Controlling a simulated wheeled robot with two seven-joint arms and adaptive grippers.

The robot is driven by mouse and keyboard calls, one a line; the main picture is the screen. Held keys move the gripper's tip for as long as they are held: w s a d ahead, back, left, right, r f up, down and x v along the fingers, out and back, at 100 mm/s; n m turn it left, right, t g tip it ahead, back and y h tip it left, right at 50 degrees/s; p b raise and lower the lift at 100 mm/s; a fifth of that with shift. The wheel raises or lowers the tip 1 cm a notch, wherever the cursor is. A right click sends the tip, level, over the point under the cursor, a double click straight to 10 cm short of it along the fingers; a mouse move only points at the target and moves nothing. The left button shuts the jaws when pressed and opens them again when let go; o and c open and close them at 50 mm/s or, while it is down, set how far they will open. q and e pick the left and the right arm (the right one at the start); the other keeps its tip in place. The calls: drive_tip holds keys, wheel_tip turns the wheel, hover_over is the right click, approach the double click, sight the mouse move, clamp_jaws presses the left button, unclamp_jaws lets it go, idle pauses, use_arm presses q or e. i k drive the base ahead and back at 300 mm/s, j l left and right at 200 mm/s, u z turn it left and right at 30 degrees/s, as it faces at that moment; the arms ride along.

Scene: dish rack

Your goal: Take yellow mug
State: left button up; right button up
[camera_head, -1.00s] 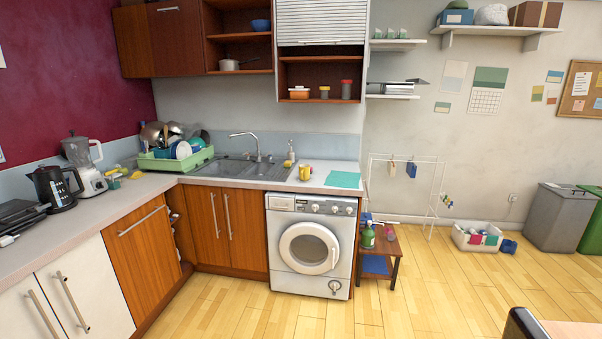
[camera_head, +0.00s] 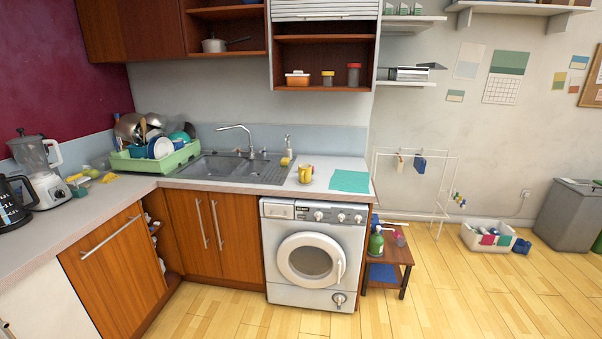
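The yellow mug (camera_head: 306,174) stands on the counter (camera_head: 235,187) above the washing machine, right of the sink. It looks upright and partly white, and it is small in the view. Neither of my grippers shows in the head view, and nothing is seen touching the mug.
A teal cloth (camera_head: 350,181) lies right of the mug, and the sink (camera_head: 228,168) with its tap is to the left. A green dish rack (camera_head: 150,163) full of dishes stands further left. The washing machine (camera_head: 313,254) is below the counter.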

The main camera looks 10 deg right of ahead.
sight(304, 171)
drive_tip(key=i+u, duration=0.1)
drive_tip(key=i, duration=1.55)
